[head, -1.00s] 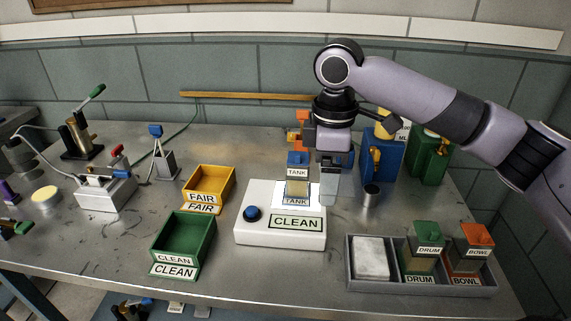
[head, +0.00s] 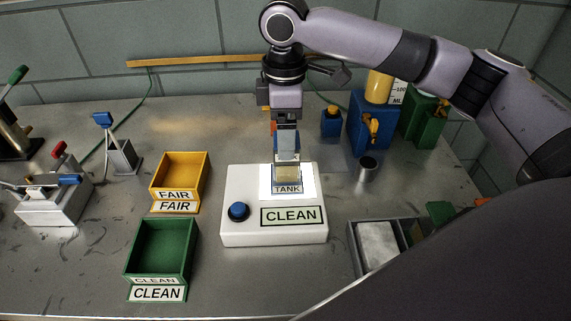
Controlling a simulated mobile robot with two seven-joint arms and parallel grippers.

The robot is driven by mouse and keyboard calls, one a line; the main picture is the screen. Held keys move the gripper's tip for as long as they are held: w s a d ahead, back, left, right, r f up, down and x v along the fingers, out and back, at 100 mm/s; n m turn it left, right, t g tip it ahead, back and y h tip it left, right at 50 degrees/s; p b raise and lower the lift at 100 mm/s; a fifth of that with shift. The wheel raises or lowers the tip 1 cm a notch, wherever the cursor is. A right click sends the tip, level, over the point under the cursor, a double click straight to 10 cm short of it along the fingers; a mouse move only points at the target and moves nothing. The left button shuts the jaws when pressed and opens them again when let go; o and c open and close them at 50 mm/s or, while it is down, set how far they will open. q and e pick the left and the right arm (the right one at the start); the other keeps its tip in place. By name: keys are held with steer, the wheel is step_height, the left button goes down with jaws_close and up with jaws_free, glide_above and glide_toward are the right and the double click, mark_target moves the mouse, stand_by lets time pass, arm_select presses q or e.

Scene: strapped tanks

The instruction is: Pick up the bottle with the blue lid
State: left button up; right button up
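The bottle with the blue lid (head: 288,172) stands upright on the lit panel of a white device marked CLEAN (head: 242,195). Its pale yellowish body and a TANK label show below the lid. My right gripper (head: 287,146) points down directly over the bottle, with its fingers at the blue lid and covering most of it. Whether the fingers are closed on the lid or still apart cannot be seen. My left gripper is out of view.
A yellow FAIR bin (head: 180,168) and a green CLEAN bin (head: 160,245) stand left of the device. A metal cup (head: 366,169), blue dispenser (head: 368,125) and green dispenser (head: 421,118) are to the right. A grey tray (head: 356,250) at lower right is partly hidden by my arm.

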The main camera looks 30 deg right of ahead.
mark_target(287, 164)
steer(key=shift+f, duration=1.85)
steer(key=c, duration=1.5)
jaws_close()
steer(key=shift+r, duration=0.15)
